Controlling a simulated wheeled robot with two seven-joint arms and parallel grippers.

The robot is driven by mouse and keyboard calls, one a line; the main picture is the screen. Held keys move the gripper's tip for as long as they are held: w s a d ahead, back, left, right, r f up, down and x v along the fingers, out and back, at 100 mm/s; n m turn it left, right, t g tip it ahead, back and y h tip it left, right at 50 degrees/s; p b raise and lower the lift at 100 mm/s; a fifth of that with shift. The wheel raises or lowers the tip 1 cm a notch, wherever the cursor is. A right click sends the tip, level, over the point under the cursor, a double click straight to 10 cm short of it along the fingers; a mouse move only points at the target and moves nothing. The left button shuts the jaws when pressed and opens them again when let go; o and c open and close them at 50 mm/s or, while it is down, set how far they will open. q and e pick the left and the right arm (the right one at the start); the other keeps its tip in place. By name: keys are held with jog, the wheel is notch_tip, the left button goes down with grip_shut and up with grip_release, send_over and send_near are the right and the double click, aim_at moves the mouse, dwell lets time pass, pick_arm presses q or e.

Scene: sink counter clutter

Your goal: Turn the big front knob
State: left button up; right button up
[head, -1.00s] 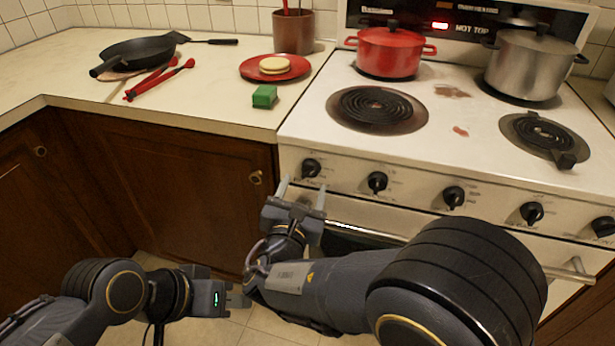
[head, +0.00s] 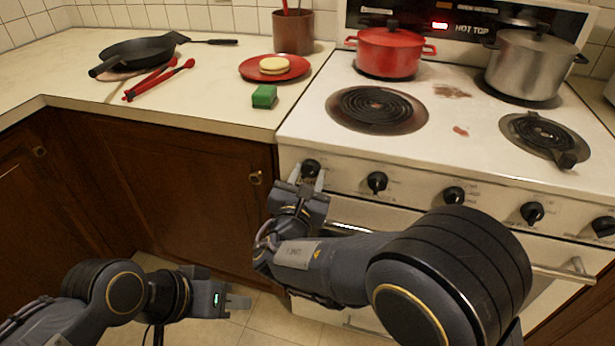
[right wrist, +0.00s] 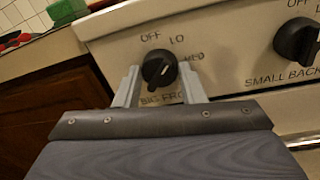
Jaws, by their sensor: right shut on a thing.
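The big front knob (head: 311,167) is the leftmost black knob on the stove's front panel. In the right wrist view the knob (right wrist: 157,66) sits above the partly hidden label "BIG FRO…", with "OFF" and "LO" printed above it. My right gripper (head: 307,177) has one finger on each side of the knob and is shut on it; its fingers also flank the knob in the right wrist view (right wrist: 159,76). My left gripper (head: 238,301) hangs low at the left, in front of the cabinets and away from the stove; whether its jaws are open is unclear.
More black knobs line the panel, the nearest being the second knob (head: 377,182). The oven handle (head: 565,273) runs below. A red pot (head: 388,55) and a steel pot (head: 535,68) stand on the back burners. A green sponge (head: 264,96) lies on the counter.

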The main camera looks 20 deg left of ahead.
jog(key=shift+r+n+p, duration=0.15)
jog(key=shift+n+p, duration=1)
jog(key=shift+p, duration=0.1)
jog(key=shift+r+n+p, duration=0.1)
jog(key=shift+n+p, duration=1.05)
jog(key=shift+p, duration=0.05)
jog(key=n+p, duration=0.2)
jog(key=p, duration=0.1)
jog(key=shift+n+g, duration=0.3)
jog(key=shift+n, duration=0.1)
jog(key=shift+f+n+h+p, duration=0.15)
jog(key=shift+n+h+p, duration=0.15)
jog(key=shift+n+p, duration=0.4)
jog(key=o, duration=1)
jog(key=shift+s, duration=0.1)
